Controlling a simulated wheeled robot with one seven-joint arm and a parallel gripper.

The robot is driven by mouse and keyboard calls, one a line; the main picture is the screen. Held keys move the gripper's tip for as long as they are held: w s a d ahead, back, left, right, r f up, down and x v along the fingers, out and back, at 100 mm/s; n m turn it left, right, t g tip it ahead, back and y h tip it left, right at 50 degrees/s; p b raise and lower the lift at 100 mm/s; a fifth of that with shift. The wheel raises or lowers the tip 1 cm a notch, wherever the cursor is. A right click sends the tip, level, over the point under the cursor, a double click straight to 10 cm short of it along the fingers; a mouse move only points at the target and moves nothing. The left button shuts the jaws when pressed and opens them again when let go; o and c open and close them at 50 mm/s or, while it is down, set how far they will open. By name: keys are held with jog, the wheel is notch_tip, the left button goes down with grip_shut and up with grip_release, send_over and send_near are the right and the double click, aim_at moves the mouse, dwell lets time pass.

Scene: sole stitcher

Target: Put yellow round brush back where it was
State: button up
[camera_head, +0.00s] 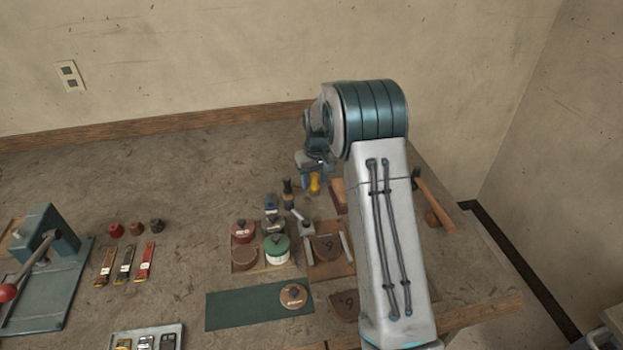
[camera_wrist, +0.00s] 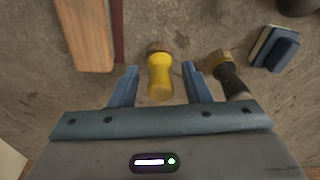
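The yellow round brush (camera_wrist: 159,76) has a yellow handle and a brown end, and it sits between my two fingers in the wrist view. A gap shows on both sides of it, so my gripper (camera_wrist: 158,70) is open around it and not touching it. In the head view the yellow brush (camera_head: 315,184) shows just below my gripper (camera_head: 313,172), at the back of the tool area. Its lower end is partly hard to make out there. A black-handled brush (camera_wrist: 231,80) stands just right of my right finger and also shows in the head view (camera_head: 288,188).
A blue block-like item (camera_wrist: 275,48) lies right of the brushes. A wooden piece (camera_wrist: 84,32) lies to the left in the wrist view. Tins, including a green one (camera_head: 277,248), stand in front. The table behind and left (camera_head: 150,165) is clear.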

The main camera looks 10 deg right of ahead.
notch_tip(320, 180, up, 12)
jog(key=s+b, duration=0.1)
jog(key=s, duration=0.1)
jog(key=s+r+m, duration=0.1)
jog(key=s+r, duration=0.2)
jog(key=s, duration=0.5)
jog(key=s+r, duration=0.4)
jog(key=s, duration=0.3)
jog(key=s+f, duration=0.2)
jog(key=s, duration=0.8)
jog(key=s+a+f+m+t, duration=0.1)
jog(key=s+f, duration=0.1)
jog(key=s, duration=0.8)
jog(key=shift+t, duration=0.3)
